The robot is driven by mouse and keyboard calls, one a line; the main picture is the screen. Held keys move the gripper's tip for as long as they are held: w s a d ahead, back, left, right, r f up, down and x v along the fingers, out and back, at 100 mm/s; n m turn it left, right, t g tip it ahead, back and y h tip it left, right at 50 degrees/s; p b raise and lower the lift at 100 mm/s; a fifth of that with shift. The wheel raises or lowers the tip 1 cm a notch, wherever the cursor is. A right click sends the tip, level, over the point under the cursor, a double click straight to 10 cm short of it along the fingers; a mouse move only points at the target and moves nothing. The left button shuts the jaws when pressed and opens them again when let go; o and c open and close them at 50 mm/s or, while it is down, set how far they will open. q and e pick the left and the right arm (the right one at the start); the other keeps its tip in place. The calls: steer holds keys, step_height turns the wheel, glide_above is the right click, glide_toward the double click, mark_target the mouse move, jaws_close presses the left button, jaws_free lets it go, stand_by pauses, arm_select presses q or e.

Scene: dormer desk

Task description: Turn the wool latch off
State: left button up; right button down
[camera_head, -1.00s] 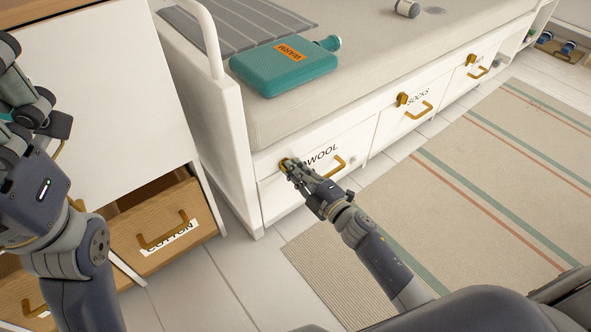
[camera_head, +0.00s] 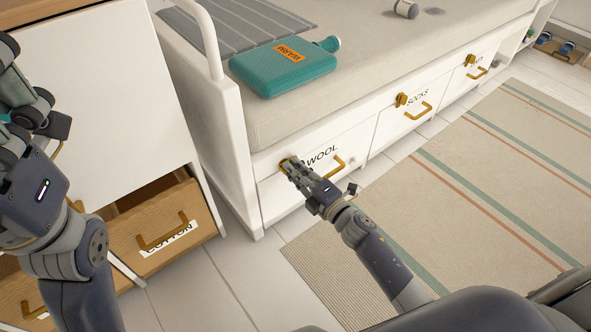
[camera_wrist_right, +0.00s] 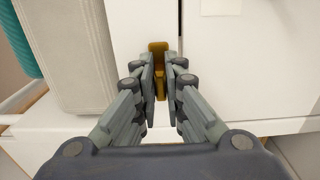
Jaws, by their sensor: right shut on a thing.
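The wool latch is a small brass turn-piece (camera_head: 284,163) at the upper left of the white drawer front labelled WOOL (camera_head: 322,154). In the right wrist view the latch (camera_wrist_right: 158,48) stands between my fingertips, its lower part partly hidden by them. My right gripper (camera_head: 293,168) is shut on the latch; it also shows in the right wrist view (camera_wrist_right: 161,78). The drawer's brass handle (camera_head: 338,166) is just right of the gripper. My left gripper (camera_head: 28,108) is raised at the left edge, away from the latch, and its fingertips are unclear.
Drawers with similar brass latches (camera_head: 401,99) continue to the right under the bench cushion (camera_head: 330,95). A teal hot-water bottle (camera_head: 283,73) lies on the cushion. At left, a wooden COTTON drawer (camera_head: 190,208) stands pulled out. A striped rug (camera_head: 470,190) covers the floor.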

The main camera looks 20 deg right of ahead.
steer(key=c, duration=1.7)
jaws_free()
steer(key=shift+s, duration=0.1)
steer(key=v, duration=1.2)
